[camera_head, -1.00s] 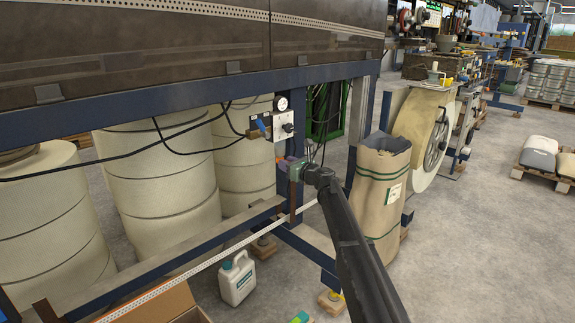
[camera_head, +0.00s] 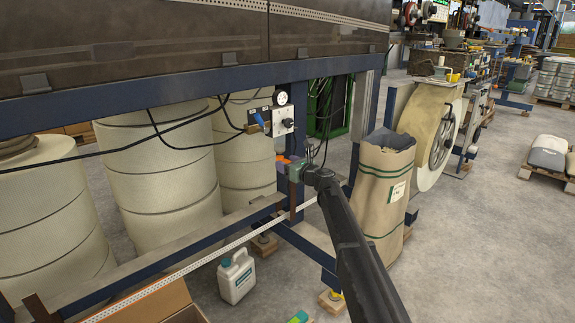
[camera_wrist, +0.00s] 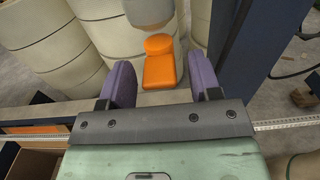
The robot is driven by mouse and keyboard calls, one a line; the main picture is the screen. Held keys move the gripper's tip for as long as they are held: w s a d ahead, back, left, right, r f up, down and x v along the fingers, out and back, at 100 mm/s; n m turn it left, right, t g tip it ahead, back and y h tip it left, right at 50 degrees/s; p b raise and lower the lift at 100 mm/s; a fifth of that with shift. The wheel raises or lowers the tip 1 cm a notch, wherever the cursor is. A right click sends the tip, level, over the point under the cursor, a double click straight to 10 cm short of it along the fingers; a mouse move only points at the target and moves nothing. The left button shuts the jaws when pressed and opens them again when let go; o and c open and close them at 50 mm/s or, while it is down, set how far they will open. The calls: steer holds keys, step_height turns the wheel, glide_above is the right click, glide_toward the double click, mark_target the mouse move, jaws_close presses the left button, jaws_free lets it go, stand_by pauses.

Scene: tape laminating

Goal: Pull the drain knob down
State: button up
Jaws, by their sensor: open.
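An orange knob (camera_wrist: 160,62) with a rounded top and a flat lower part is in the wrist view, below a grey cylindrical body (camera_wrist: 149,10); I take it to be the drain knob. My gripper (camera_wrist: 162,80) is open, with one purple finger on each side of the knob's lower part. Gaps show between the knob and both fingers; no contact is visible. In the head view a small orange patch (camera_head: 283,160) shows below the gauge panel (camera_head: 283,121), beside my gripper's greenish body. The fingers are hard to make out there.
A blue-handled fitting (camera_head: 259,119), a round gauge (camera_head: 282,98) and black hoses are near the panel. Large cream rolls (camera_head: 155,175) stand behind. A blue frame post, a paper sack (camera_head: 380,190) and a white jug (camera_head: 236,278) are close by.

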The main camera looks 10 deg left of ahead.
steer(key=v, duration=1.1)
